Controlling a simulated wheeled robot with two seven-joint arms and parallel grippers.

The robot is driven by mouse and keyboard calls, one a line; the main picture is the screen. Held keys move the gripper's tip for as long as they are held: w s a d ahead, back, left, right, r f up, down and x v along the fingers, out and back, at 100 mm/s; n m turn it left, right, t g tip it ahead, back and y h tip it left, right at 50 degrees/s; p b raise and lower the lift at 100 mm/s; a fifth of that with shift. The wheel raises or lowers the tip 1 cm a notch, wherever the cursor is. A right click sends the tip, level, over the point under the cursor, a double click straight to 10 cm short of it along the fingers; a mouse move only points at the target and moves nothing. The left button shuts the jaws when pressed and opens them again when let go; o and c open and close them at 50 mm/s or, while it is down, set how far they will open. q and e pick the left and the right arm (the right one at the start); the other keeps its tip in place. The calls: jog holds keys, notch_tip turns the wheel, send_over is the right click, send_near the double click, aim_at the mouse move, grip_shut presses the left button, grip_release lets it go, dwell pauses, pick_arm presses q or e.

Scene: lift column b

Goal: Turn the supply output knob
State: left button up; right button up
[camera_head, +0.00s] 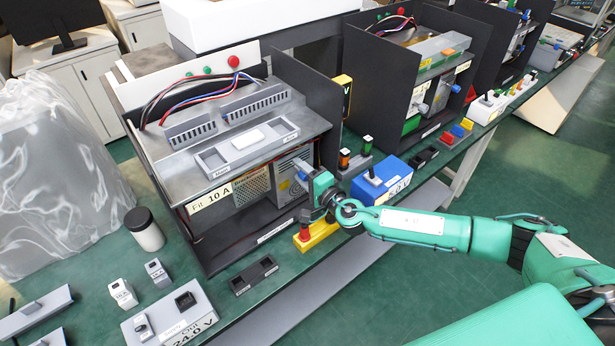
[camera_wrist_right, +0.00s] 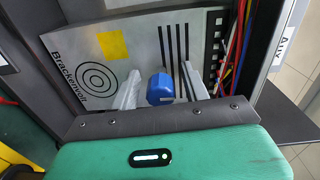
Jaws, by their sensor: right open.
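A blue knob (camera_wrist_right: 160,89) stands out from a light grey supply face (camera_wrist_right: 75,70) in the right wrist view. The face carries a yellow square, concentric rings, dark stripes and the lettering "Brackenvolt". My right gripper (camera_wrist_right: 160,92) is open, with one pale finger on each side of the knob and a visible gap to it on both sides. In the head view, my right gripper (camera_head: 304,180) reaches the supply front (camera_head: 283,176) at the right end of the bay; my wrist hides part of that front. My left gripper is not in view.
A dark side wall (camera_head: 315,110) stands close to my right gripper. A yellow block with a red button (camera_head: 318,235) and a blue box (camera_head: 383,181) sit near my wrist. Red and blue wires (camera_wrist_right: 241,50) hang right of the supply face. A 24.0 V box (camera_head: 172,318) stands front left.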

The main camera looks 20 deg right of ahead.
jog(key=p+v, duration=0.1)
jog(key=v, duration=0.6)
jog(key=shift+p, duration=0.4)
